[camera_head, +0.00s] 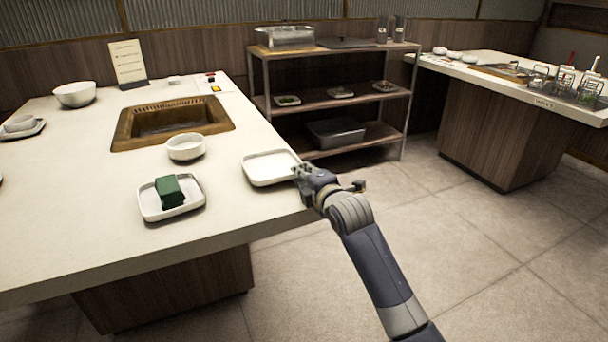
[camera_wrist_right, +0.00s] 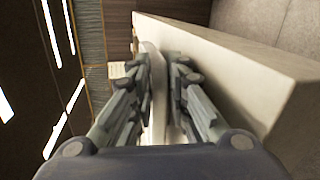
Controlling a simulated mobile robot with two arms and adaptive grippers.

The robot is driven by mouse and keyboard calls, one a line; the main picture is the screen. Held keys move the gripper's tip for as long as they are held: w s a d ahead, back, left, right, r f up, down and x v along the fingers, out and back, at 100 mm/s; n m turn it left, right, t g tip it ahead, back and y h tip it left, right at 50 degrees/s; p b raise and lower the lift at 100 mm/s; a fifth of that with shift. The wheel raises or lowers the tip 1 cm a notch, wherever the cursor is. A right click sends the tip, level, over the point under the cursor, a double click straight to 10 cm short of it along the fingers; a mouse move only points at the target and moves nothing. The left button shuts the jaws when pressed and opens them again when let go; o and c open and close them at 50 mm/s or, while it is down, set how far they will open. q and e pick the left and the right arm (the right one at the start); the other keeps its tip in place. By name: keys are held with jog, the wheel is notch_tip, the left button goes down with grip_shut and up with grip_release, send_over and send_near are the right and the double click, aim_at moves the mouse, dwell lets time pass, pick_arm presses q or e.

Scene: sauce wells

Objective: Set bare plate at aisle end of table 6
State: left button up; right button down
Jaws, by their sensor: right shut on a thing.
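A bare white square plate (camera_head: 268,168) is at the right end of the near table (camera_head: 110,215), lying level. I cannot tell if it touches the tabletop or hangs just above it. My right gripper (camera_head: 303,174) is shut on the plate's right rim, at the table's right edge. In the right wrist view the plate (camera_wrist_right: 156,90) shows edge-on between the fingers (camera_wrist_right: 164,85), alongside the pale tabletop (camera_wrist_right: 220,60). My left gripper is not in view.
Left of the plate are a white bowl (camera_head: 185,147) and a white dish (camera_head: 192,202) with a green block (camera_head: 168,190). A brown sunken basin (camera_head: 130,138) lies behind. A shelf rack (camera_head: 335,98) stands beyond the table. Floor is open to the right.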

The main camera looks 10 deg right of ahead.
jog(key=shift+f, duration=0.3)
